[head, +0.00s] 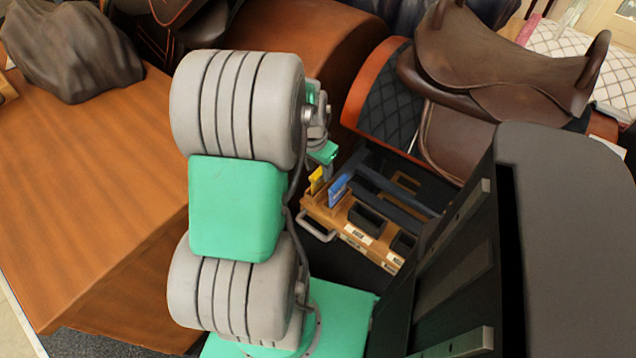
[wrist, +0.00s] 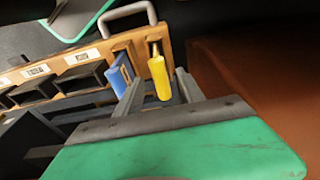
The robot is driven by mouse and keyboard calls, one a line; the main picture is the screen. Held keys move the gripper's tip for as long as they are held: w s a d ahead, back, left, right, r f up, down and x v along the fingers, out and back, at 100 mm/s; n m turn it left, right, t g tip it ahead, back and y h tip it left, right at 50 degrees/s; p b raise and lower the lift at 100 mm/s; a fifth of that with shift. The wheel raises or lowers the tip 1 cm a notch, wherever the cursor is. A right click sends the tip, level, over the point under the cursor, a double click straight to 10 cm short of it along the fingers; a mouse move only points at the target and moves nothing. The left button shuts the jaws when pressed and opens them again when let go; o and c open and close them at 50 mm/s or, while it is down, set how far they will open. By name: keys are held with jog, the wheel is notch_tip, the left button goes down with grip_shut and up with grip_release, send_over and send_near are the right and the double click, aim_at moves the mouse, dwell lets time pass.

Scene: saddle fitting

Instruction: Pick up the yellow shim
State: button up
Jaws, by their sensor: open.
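The yellow shim (head: 316,181) stands upright in a slot at the left end of a wooden tray (head: 352,229). It also shows in the wrist view (wrist: 159,75), between the two fingers of my gripper (wrist: 157,88). The fingers are open, one on each side of the shim; whether either touches it I cannot tell. A blue shim (head: 338,189) stands next to the yellow one, and in the wrist view (wrist: 119,75) it is just left of the left finger. In the head view my arm partly hides my gripper.
The tray has a grey handle (head: 317,228) and several dark labelled bins (head: 366,216). A brown saddle (head: 490,60) on a stand is at the back right. A wooden bench (head: 90,180) fills the left. A dark rail crosses behind the tray.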

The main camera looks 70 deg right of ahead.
aim_at(319, 182)
jog(key=f, duration=0.2)
jog(key=shift+d+f, duration=0.25)
jog(key=shift+f, duration=0.15)
jog(key=shift+c, duration=0.3)
jog(key=shift+s, duration=0.1)
grip_shut()
